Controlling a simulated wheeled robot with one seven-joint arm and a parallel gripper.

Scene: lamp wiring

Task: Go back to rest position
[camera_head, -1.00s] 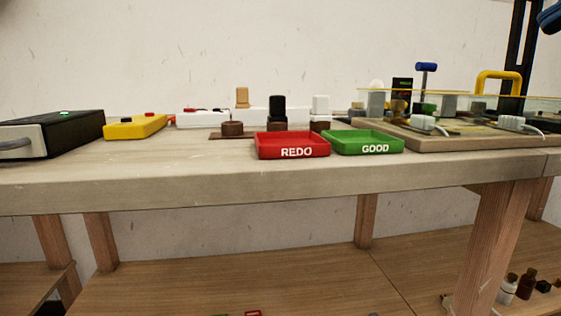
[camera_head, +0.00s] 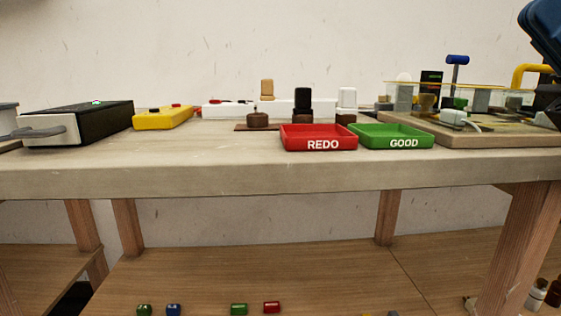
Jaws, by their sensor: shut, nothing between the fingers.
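My gripper's fingers are not in view. A dark blue part of my arm (camera_head: 543,32) reaches in at the upper right edge, with a dark shape below it that I cannot make out. The arm part shows above the right end of the workbench (camera_head: 180,178), and nothing held is visible.
On the bench, the red REDO tray (camera_head: 296,143) and green GOOD tray (camera_head: 372,141) look empty. A black box (camera_head: 85,120) and yellow box (camera_head: 163,119) stand left. A wooden board (camera_head: 500,137) with a white plug (camera_head: 453,117) lies right. Small coloured blocks (camera_head: 238,309) sit on the lower shelf.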

